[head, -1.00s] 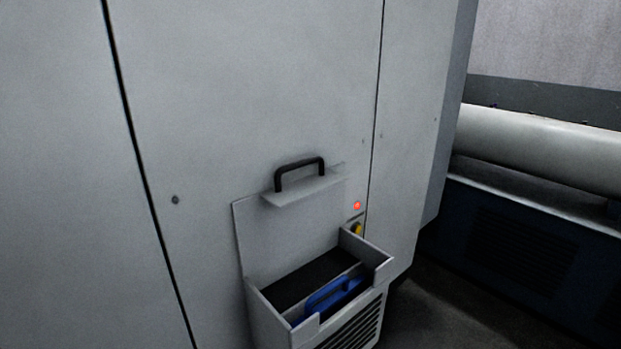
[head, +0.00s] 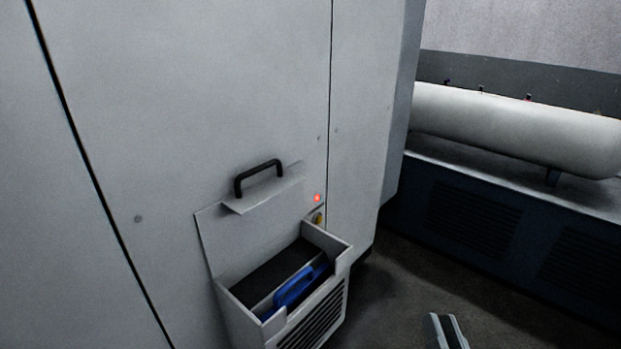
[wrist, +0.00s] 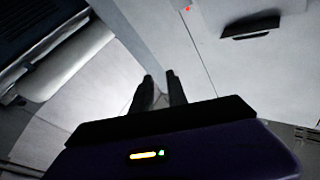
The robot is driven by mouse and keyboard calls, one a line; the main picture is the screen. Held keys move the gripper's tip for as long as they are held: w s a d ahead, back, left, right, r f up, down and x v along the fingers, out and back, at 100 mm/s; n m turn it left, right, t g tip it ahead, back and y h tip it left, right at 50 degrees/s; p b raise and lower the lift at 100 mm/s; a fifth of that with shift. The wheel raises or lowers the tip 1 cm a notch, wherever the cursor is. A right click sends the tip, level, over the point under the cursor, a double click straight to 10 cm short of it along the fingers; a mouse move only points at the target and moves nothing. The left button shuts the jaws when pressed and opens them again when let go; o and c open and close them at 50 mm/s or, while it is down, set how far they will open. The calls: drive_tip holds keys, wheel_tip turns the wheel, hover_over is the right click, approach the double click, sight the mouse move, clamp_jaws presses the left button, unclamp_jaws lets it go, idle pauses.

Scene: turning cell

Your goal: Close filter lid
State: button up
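The filter box (head: 338,268) is a grey open-topped box low on the machine front in the head view. Its lid (head: 232,236) stands raised against the panel behind, with a black handle (head: 258,174) at its top. A blue filter (head: 300,286) with a grip lies inside the box. In the wrist view, a black handle (wrist: 250,27), which looks like the lid's, shows at upper right, apart from my gripper (wrist: 159,76). The gripper's dark fingers stand apart with nothing seen between them. The box interior is not clear in the wrist view.
A red light (head: 317,198) and a yellow knob (head: 318,218) sit right of the lid. A white tank (head: 515,128) lies on a dark blue unit (head: 480,215) at right. Floor (head: 400,290) is bare between. A grey piece at the bottom edge may be my arm.

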sight(265, 168)
drive_tip(key=w+a+r+m+g+y+p, duration=0.1)
drive_tip(key=w+a+r+g+y, duration=0.15)
drive_tip(key=w+a+r, duration=0.4)
drive_tip(key=w+a+r+m+g+y+p, duration=0.15)
drive_tip(key=w+a+r+y, duration=0.25)
drive_tip(key=r, duration=0.5)
drive_tip(key=w+a+r+m+g+y+p, duration=0.1)
drive_tip(key=w+a+r+g+y, duration=0.15)
drive_tip(key=w+a+r, duration=0.45)
drive_tip(key=s+a+f+m+g, duration=0.1)
drive_tip(key=s+a+f+g, duration=0.1)
drive_tip(key=s+f+g, duration=0.25)
drive_tip(key=shift+m+y, duration=0.25)
drive_tip(key=shift+y, duration=0.05)
drive_tip(key=shift+p+x, duration=0.7)
drive_tip(key=shift+x, duration=3.2)
drive_tip(key=shift+f, duration=0.2)
clamp_jaws()
